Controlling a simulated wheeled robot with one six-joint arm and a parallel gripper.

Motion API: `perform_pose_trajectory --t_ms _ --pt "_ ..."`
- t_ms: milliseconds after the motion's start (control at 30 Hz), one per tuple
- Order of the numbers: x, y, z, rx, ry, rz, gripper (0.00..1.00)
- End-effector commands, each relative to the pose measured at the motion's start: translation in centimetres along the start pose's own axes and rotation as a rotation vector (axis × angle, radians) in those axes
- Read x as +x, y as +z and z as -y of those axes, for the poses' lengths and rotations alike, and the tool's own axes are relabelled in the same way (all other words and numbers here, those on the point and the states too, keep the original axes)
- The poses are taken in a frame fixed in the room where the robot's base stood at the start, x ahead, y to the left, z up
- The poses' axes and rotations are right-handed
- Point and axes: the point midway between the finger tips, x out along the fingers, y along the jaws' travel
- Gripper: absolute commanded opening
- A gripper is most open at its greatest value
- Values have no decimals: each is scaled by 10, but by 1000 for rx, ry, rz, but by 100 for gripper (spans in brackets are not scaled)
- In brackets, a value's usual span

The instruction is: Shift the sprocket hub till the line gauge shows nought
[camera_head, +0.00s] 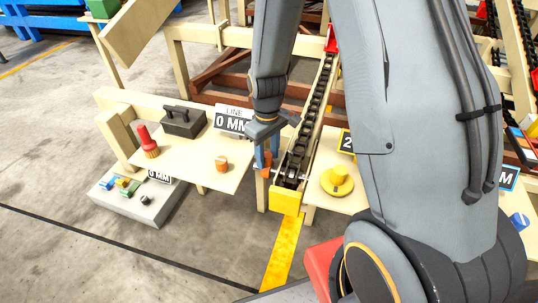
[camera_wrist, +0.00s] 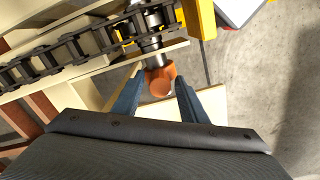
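The orange hub (camera_wrist: 160,82) sits on the end of a steel shaft beside the chain in the wrist view. It also shows in the head view (camera_head: 263,172), partly hidden by my fingers. My gripper (camera_head: 268,160) is at the hub with its blue fingers apart, one on either side of it. In the wrist view a gap shows between each finger and the hub, and the gripper looks open. The line gauge (camera_head: 232,121) is a sign reading "LINE 0 MM".
The chain (camera_head: 313,112) runs along a sloping beam with a yellow end block (camera_head: 286,201). A left table (camera_head: 185,165) holds a red-handled brush (camera_head: 148,142), a dark box (camera_head: 183,122) and an orange piece (camera_head: 221,163). A yellow knob (camera_head: 337,181) is at right. My arm hides much.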

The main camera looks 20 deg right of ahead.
Motion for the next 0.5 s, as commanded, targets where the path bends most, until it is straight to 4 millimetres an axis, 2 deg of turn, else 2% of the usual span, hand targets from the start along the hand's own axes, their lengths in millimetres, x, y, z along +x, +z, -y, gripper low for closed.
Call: perform_pose_trajectory --t_ms 333,500 --pt "-2 0 0 1 0 -1 43" --pt "-22 -1 0 0 1 -3 43"
